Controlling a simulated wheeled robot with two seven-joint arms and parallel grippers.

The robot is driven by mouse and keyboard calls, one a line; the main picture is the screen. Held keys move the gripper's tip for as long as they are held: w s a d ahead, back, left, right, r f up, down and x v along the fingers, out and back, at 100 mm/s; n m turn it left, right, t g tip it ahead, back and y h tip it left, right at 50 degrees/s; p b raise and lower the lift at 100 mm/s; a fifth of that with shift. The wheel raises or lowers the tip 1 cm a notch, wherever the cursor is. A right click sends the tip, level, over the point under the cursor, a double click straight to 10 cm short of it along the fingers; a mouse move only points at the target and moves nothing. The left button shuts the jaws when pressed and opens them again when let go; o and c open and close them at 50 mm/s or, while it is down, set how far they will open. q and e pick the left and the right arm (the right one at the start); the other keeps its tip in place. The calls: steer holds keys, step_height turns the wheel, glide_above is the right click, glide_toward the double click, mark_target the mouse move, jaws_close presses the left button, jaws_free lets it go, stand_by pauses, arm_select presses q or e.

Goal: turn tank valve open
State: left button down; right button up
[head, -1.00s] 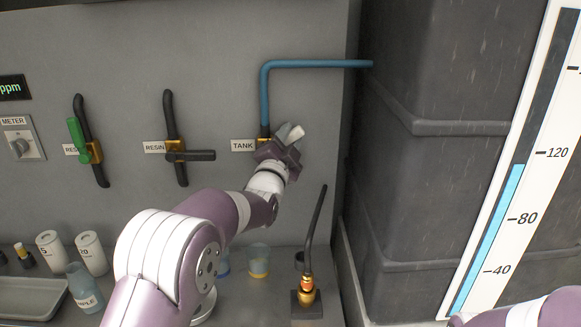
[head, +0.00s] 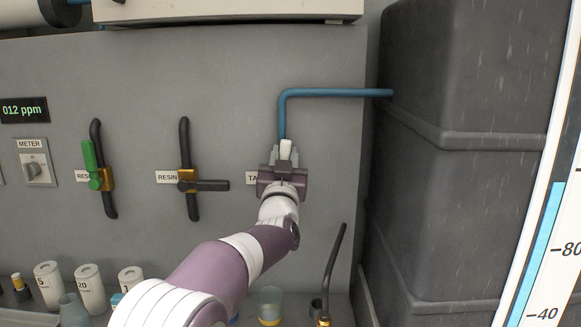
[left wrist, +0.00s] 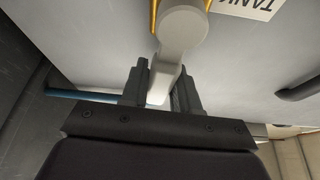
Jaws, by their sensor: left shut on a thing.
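The tank valve's pale lever (head: 286,148) shows above my left gripper (head: 284,160) on the grey wall panel. It stands upright, in line with the vertical part of the blue pipe (head: 335,92). In the left wrist view the lever (left wrist: 180,40) runs from its round hub down between the two dark fingers of the gripper (left wrist: 161,90), which are shut on it. The TANK label (head: 251,178) is partly covered by the gripper. The valve body is mostly hidden in the head view. My right gripper is not in view.
Left of it are a resin valve (head: 205,186) with a dark sideways lever and another valve with a green upright lever (head: 91,160). A dark tank (head: 460,70) stands close on the right. Bottles (head: 90,290) and a cup (head: 270,305) stand on the bench below.

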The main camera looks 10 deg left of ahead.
arm_select(q)
steer(key=shift+s+a+r+n+y, duration=0.1)
steer(key=shift+a+r+n+y, duration=0.2)
steer(key=shift+n+y, duration=0.35)
steer(key=shift+a+n, duration=0.1)
steer(key=shift+n, duration=0.15)
steer(key=c, duration=0.9)
jaws_free()
steer(key=shift+f, duration=0.15)
steer(key=shift+s+f+b, duration=0.2)
steer(key=shift+s+b, duration=0.05)
steer(key=shift+b, duration=0.05)
steer(key=b+v, duration=0.1)
steer(key=v, duration=1.1)
steer(key=shift+s+r, duration=0.1)
steer(key=shift+r, duration=0.05)
